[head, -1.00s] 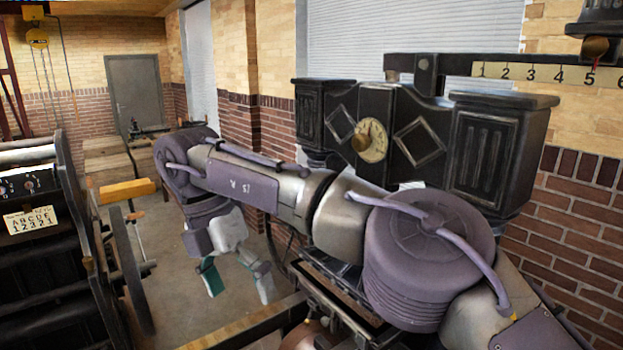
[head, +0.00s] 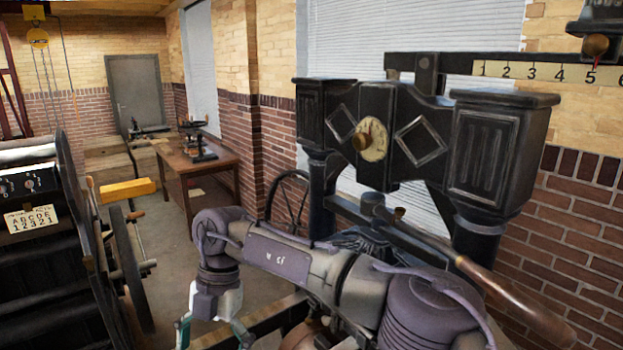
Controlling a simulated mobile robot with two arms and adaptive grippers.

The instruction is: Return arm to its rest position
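My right arm (head: 305,265) comes in from the lower right in the head view and reaches across in front of the black press. My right gripper (head: 213,335) hangs at its end near the bottom edge. Its two fingers are spread apart and nothing shows between them; their tips are partly cut by the frame. The black hand press (head: 405,135) stands behind the arm, with a round dial (head: 370,139) on its head. A long lever with a wooden handle (head: 515,300) slants down to the right in front of it. My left gripper is not in view.
A second machine (head: 45,250) with a spoked wheel and a letter plate stands at the left. A wooden table (head: 200,163) with small devices is farther back. Floor (head: 168,240) is clear between them. A numbered scale beam (head: 540,73) is at upper right.

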